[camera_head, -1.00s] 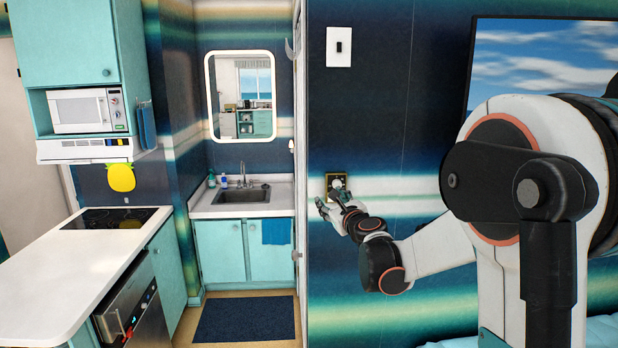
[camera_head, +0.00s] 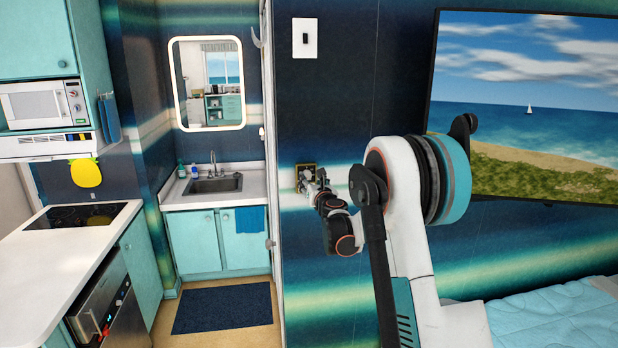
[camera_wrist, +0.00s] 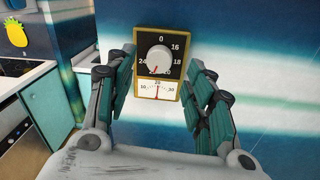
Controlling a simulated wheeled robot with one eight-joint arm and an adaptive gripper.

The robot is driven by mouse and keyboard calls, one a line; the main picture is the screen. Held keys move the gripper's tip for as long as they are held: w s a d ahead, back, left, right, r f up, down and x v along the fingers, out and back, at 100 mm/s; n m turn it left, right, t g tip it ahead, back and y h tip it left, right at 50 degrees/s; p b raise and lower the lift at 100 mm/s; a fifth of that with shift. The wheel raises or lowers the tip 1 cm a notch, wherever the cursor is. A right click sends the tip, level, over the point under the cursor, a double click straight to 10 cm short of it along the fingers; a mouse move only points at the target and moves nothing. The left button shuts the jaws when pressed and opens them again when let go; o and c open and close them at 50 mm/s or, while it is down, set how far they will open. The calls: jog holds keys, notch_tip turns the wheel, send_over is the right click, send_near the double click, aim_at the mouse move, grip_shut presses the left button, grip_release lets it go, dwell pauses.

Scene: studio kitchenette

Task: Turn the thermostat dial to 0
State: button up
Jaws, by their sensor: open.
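The thermostat (camera_wrist: 183,44) is a yellow-framed box with a black face on the wall. Its round white dial (camera_wrist: 159,58) has a red mark pointing down and slightly left, between 24 and 20; 0 is at the top. A small white scale (camera_wrist: 157,91) lies below the dial. My gripper (camera_wrist: 161,68) is open, with one finger on each side of the thermostat in the wrist view and nothing between them. I cannot tell how far the fingertips are from the dial. In the head view, my gripper (camera_head: 312,187) partly hides the thermostat (camera_head: 304,169).
A white light switch (camera_head: 305,38) is on the wall above. A wall screen (camera_head: 530,110) hangs to the right, with a blue bed (camera_head: 550,320) below it. The sink counter (camera_head: 215,190) and a dark floor mat (camera_head: 222,307) are on the left.

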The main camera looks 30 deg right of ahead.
aim_at(308, 175)
jog(key=shift+x, duration=1.95)
jog(key=shift+c, duration=0.6)
jog(key=c, duration=1)
